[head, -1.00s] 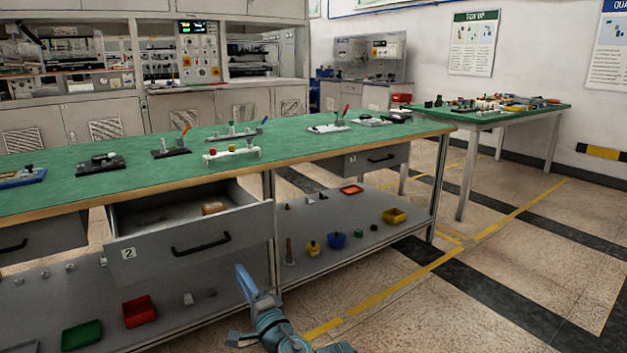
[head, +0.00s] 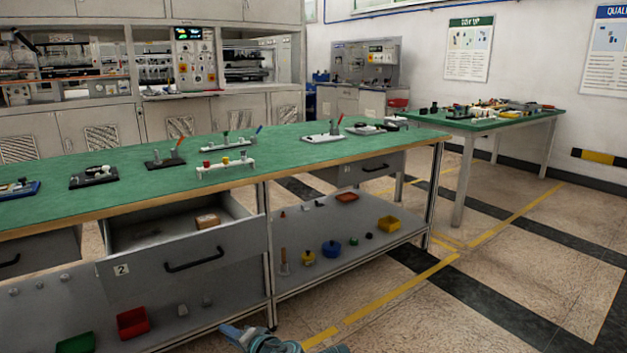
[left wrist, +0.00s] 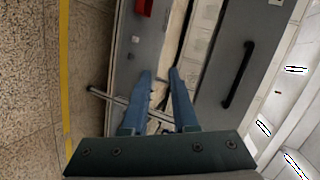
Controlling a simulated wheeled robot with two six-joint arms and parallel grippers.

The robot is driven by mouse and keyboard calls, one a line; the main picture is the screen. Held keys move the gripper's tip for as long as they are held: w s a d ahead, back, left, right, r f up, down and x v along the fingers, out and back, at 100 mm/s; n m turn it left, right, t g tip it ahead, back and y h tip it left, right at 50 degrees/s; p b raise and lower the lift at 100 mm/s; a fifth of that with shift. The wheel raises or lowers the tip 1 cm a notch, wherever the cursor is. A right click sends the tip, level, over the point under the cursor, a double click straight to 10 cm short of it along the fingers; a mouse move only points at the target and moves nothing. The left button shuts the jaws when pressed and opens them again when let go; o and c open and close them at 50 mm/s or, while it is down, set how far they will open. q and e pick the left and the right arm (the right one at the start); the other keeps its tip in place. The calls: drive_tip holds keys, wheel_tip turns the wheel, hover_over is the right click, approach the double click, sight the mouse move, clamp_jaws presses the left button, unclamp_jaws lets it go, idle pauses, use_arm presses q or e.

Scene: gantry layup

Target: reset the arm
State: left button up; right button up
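My left gripper (head: 230,331) shows at the bottom edge of the head view, in front of the bench and below the open drawer. In the left wrist view its two blue fingers (left wrist: 160,74) stand apart with nothing between them, so it is open and empty. The grey drawer labelled 2 (head: 200,259) is pulled out, with a small brown box (head: 207,221) inside. Its black handle (left wrist: 238,76) shows to the right of the fingers in the left wrist view. My right gripper is not in view.
The green-topped bench (head: 300,172) carries several small fixtures. A second green table (head: 460,124) stands at the back right. The floor to the right is clear.

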use_arm(q)
drive_tip(key=s+d+f+n+g+h+p, duration=0.1)
drive_tip(key=s+d+f+g+h+p, duration=0.3)
drive_tip(key=s+d, duration=0.3)
drive_tip(key=s+d+f+n+g+h+p, duration=0.1)
drive_tip(key=s+d+f+g+h, duration=0.4)
drive_tip(key=s, duration=0.3)
wheel_tip(320, 180, up, 38)
drive_tip(key=d+p, duration=0.1)
drive_tip(key=p, duration=3.6)
drive_tip(key=shift+w+d, duration=0.15)
drive_tip(key=shift+w, duration=0.1)
